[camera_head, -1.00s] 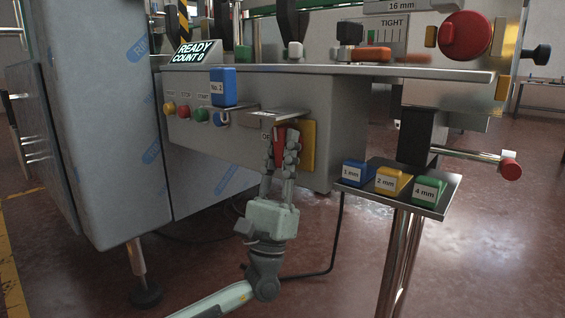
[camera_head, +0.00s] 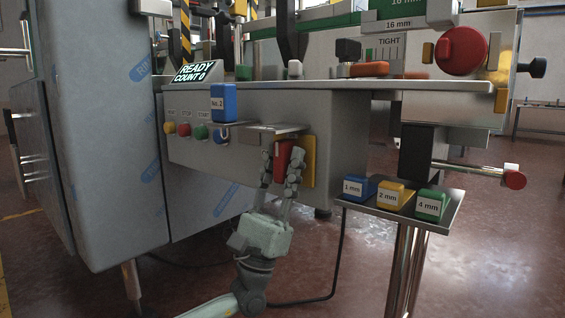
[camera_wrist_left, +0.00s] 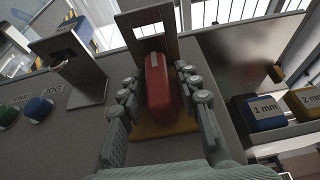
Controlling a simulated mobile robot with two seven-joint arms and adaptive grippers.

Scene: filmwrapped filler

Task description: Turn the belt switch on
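The belt switch appears to be the red lever (camera_head: 283,154) on a yellow plate (camera_head: 309,160), on the front of the grey machine panel. My left gripper (camera_head: 281,164) reaches up to it from below, with one finger on each side of the lever. In the left wrist view the red lever (camera_wrist_left: 158,84) stands between the spread fingers of my left gripper (camera_wrist_left: 162,90). A gap shows on the left side; the right finger is close, and I cannot tell whether it touches. The lever's lower part is partly hidden by the fingers. My right gripper is not in view.
A metal guard (camera_head: 272,129) juts out just above the lever. Left of it are coloured push buttons (camera_head: 185,130) and a blue No.2 block (camera_head: 223,103). A small tray (camera_head: 447,218) with blue, yellow and green blocks stands at right. Below the panel is open floor.

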